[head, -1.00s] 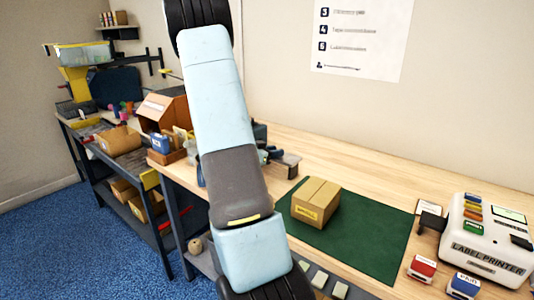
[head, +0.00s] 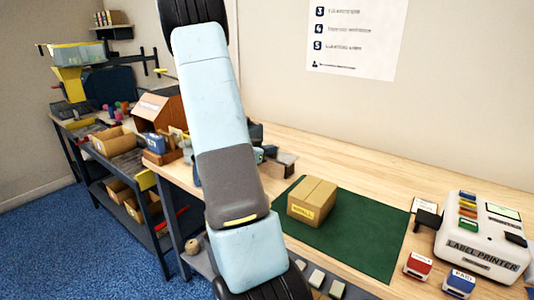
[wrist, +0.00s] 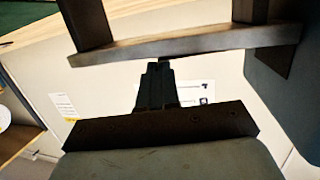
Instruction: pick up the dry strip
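I cannot clearly make out a dry strip. Several small pale pieces (head: 317,278) sit in a row along the bench's front side in the head view, partly cut off by the frame and my arm. They are too small to tell whether one is the dry strip. My gripper (wrist: 159,72) shows in the wrist view as dark fingers close together, with nothing seen between them. In the wrist view a dark bar (wrist: 190,45) lies just beyond the fingertips.
A small carton (head: 312,201) stands on a green mat (head: 360,235) on the wooden bench. A label printer (head: 483,240), a red stamp (head: 418,265) and a blue stamp (head: 458,284) stand right. An open cardboard bin (head: 113,143) sits on the left bench.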

